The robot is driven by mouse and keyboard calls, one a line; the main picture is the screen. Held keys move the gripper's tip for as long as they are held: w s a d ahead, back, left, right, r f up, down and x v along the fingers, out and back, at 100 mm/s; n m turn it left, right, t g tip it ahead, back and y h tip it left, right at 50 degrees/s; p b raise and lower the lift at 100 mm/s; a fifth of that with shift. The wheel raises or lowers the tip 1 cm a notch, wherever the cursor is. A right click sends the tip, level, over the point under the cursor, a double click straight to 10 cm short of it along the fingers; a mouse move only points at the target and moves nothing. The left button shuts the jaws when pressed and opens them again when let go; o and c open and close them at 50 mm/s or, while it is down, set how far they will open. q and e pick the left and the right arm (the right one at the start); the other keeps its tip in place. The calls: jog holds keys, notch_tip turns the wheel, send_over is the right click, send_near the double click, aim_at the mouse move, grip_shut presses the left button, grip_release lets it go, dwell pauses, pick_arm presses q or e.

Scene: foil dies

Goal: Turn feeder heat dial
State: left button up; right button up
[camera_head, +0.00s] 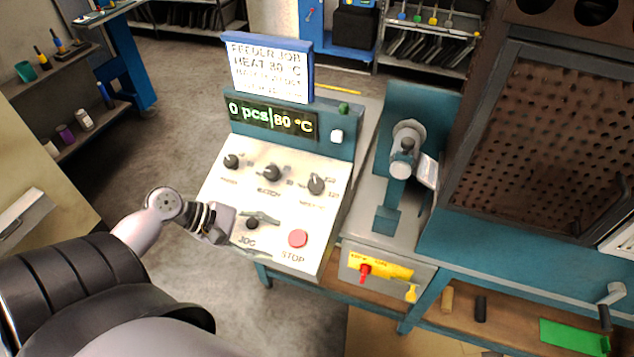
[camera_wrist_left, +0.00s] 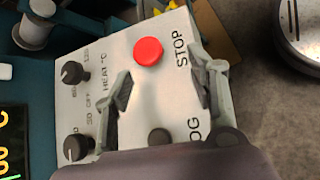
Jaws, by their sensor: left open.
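The heat dial (camera_head: 316,184) is a dark knob at the right end of the dial row on the white sloping panel (camera_head: 222,192). In the left wrist view, the heat dial (camera_wrist_left: 75,72) stands beside the HEAT °C label, left of my fingers. My left gripper (camera_head: 258,232) is open and empty over the panel's lower part, around the JOG button and apart from the dial. The left wrist view shows my left gripper (camera_wrist_left: 160,75) with its fingers spread. The display (camera_head: 271,117) reads 0 pcs and 80 °C. My right gripper is out of view.
The red STOP button (camera_head: 298,238) and black JOG button (camera_head: 252,224) lie close to my left fingers. A sign (camera_head: 269,71) reads HEAT 80 °C. A press (camera_head: 405,150) stands right.

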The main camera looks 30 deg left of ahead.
aim_at(314, 184)
pick_arm(q)
jog(key=w+a+r+n+t, duration=0.4)
jog(key=w+a+r+n, duration=0.15)
jog(key=a+r, duration=0.3)
jog(key=shift+n+h, duration=0.3)
jog(key=shift+n, duration=0.15)
jog(key=x, duration=0.5)
jog(key=p+x, duration=0.1)
jog(key=x, duration=0.5)
jog(key=p+x, duration=0.1)
jog(key=x, duration=0.4)
jog(key=shift+s+d+f, duration=0.15)
jog(key=shift+d, duration=0.35)
jog(key=shift+w+d+f+p, duration=0.25)
jog(key=shift+w+d+p, duration=0.05)
jog(key=shift+c, duration=0.4)
jog(key=shift+c, duration=0.8)
jog(key=c, duration=0.9)
jog(key=shift+o, duration=0.2)
